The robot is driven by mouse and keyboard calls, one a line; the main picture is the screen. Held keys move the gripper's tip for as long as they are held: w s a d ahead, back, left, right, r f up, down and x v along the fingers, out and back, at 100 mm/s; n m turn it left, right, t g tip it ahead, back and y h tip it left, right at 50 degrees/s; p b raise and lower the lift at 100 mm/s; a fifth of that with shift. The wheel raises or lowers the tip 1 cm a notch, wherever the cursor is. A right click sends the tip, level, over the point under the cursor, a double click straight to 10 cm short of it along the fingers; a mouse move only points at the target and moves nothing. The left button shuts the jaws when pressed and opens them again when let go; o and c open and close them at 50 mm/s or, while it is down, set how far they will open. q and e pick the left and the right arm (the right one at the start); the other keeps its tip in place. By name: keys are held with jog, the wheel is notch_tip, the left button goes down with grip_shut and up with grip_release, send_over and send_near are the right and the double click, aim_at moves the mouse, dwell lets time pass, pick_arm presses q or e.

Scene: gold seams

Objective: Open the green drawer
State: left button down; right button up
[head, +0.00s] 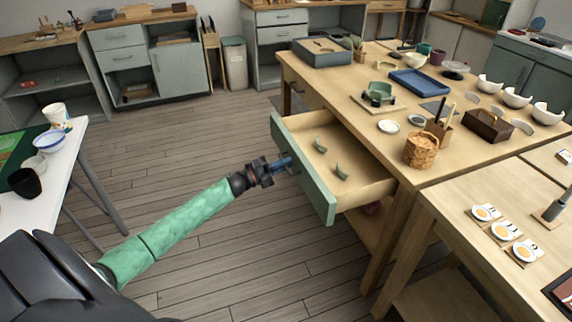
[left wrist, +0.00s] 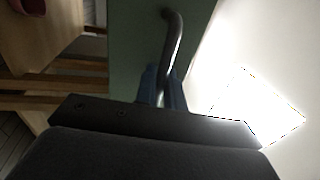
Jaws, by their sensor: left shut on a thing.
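The green drawer (head: 303,172) stands pulled out from the side of the wooden workbench (head: 335,85). Two small green curved pieces (head: 341,172) lie on its bare wooden floor. My left gripper (head: 287,162) is at the drawer's green front, shut on its handle. In the left wrist view the curved metal handle (left wrist: 174,45) runs between the blue fingers (left wrist: 163,88), against the green front panel (left wrist: 135,45). My right gripper is in neither view.
The workbench top holds a blue tray (head: 414,82), a wicker basket (head: 421,150), a dark wooden box (head: 488,126) and several white bowls. A white table (head: 70,150) with cups stands at the left. The plank floor (head: 180,135) between is clear.

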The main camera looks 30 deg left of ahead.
pick_arm(q)
jog(key=c, duration=1.7)
grip_release()
